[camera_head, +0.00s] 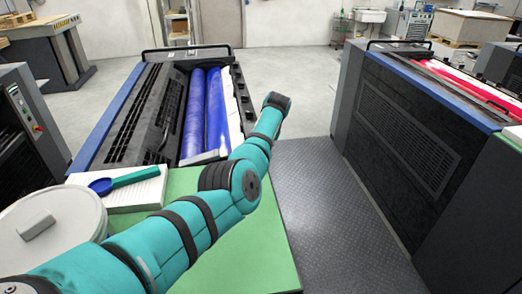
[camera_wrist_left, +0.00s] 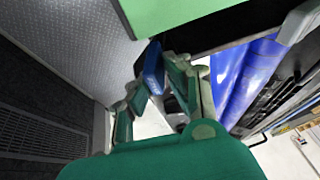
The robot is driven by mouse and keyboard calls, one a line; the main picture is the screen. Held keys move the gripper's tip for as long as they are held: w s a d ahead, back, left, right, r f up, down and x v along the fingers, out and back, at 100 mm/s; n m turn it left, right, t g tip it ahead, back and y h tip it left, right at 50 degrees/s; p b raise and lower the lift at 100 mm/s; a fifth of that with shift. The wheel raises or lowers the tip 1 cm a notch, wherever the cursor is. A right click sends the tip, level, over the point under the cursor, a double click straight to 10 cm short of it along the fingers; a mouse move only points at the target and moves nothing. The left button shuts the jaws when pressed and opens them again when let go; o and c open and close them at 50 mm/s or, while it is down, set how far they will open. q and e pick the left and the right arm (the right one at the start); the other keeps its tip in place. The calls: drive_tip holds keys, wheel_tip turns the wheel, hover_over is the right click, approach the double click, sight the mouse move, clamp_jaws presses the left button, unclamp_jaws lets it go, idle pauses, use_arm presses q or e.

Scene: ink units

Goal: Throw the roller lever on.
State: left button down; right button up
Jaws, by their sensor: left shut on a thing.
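The ink unit (camera_head: 125,115) has two blue rollers (camera_head: 205,110) and stands left of centre in the head view; its rollers also show in the wrist view (camera_wrist_left: 240,75). My left arm reaches across the green surface to the unit's right side, and its gripper is hidden in the head view. In the wrist view my left gripper (camera_wrist_left: 154,76) is shut on a blue piece, which looks like the grip of the roller lever (camera_wrist_left: 153,66). The rest of the lever is hidden by the fingers and the dark unit edge. My right gripper is not in view.
A green top (camera_head: 245,250) lies under my arm, with a white tub (camera_head: 60,230), a paper stack (camera_head: 135,195) and a blue-ended spatula (camera_head: 125,179) at left. Another unit with a red roller (camera_head: 470,85) stands at right. The walkway (camera_head: 325,215) between is clear.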

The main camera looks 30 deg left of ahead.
use_arm(q)
drive_tip(key=shift+w+d+f, duration=0.2)
drive_tip(key=shift+d, duration=0.25)
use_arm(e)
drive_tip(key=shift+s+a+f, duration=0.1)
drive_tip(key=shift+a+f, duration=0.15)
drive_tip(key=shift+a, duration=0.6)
use_arm(q)
drive_tip(key=c, duration=1.6)
unclamp_jaws()
drive_tip(key=shift+d, duration=0.1)
drive_tip(key=shift+c, duration=0.2)
drive_tip(key=shift+d+f, duration=0.1)
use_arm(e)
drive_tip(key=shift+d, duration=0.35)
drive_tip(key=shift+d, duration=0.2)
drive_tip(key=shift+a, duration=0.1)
use_arm(q)
drive_tip(key=v, duration=1.2)
drive_tip(key=shift+a, duration=0.3)
